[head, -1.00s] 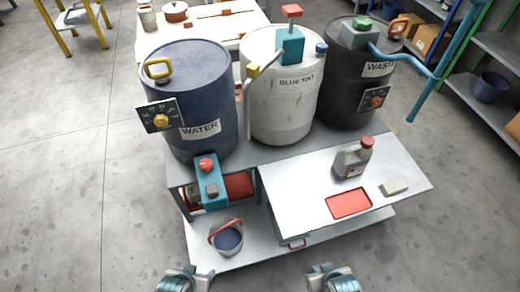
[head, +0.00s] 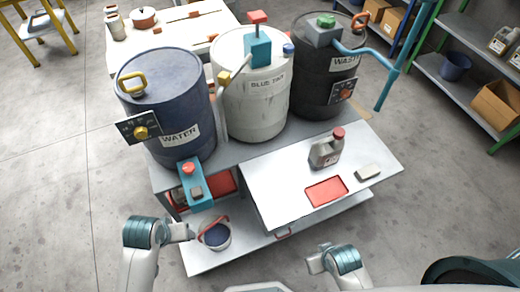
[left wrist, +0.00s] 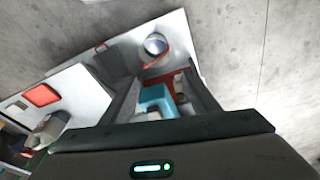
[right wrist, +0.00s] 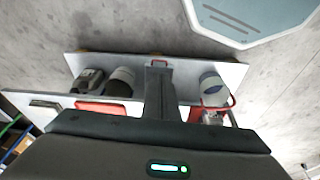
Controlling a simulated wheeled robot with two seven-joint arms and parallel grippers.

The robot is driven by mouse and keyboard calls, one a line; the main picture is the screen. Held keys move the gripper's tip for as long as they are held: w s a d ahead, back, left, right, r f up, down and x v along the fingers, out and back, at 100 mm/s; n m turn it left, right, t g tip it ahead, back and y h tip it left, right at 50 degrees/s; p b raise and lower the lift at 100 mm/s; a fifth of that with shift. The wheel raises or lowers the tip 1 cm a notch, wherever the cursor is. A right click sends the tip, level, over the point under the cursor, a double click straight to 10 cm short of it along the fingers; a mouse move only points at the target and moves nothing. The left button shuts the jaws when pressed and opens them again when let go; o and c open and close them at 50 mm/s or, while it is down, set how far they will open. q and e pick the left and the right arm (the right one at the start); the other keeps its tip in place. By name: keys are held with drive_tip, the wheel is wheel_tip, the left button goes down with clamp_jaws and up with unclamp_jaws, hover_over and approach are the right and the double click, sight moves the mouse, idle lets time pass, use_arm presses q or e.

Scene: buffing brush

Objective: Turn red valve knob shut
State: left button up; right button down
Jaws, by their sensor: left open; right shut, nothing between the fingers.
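The red valve knob (head: 188,168) sits on top of the teal tap (head: 196,183) at the front of the blue WATER drum (head: 168,100). My left gripper (head: 192,231) is open and empty, in front of the tap and beside the bucket, apart from the knob in the head view. The left wrist view shows the teal tap (left wrist: 157,98) between its spread fingers; I cannot clearly make out the knob there. My right gripper (head: 312,262) is shut and empty in front of the bench. Its closed fingers show in the right wrist view (right wrist: 158,75).
The white worktop (head: 285,165) holds a grey jug (head: 325,152), a red tray (head: 326,191) and a pale block (head: 368,172). White (head: 255,95) and black (head: 325,75) drums stand behind.

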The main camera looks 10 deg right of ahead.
use_arm(q)
drive_tip(key=w+r+n, duration=0.1)
drive_tip(key=w+n, duration=0.1)
drive_tip(key=w, duration=0.7)
use_arm(e)
drive_tip(key=s+d+f+g, duration=0.1)
drive_tip(key=s+f, duration=0.3)
drive_tip(key=f, duration=0.6)
drive_tip(key=s+f, duration=0.4)
drive_tip(key=f, duration=0.6)
use_arm(q)
wheel_tip(320, 180, up, 10)
drive_tip(key=n+g, duration=0.3)
drive_tip(key=n, duration=0.3)
hover_over(188, 167)
drive_tip(key=shift+s+d+f+y, duration=0.1)
drive_tip(key=shift+f+y, duration=0.1)
drive_tip(key=shift+y, duration=0.1)
use_arm(e)
drive_tip(key=s+d+f+g, duration=0.1)
drive_tip(key=s+d+f, duration=0.1)
drive_tip(key=s+f, duration=0.7)
drive_tip(key=s, duration=0.4)
drive_tip(key=shift+s+d, duration=0.15)
drive_tip(key=shift+d, duration=0.15)
use_arm(q)
drive_tip(key=shift+f, duration=0.1)
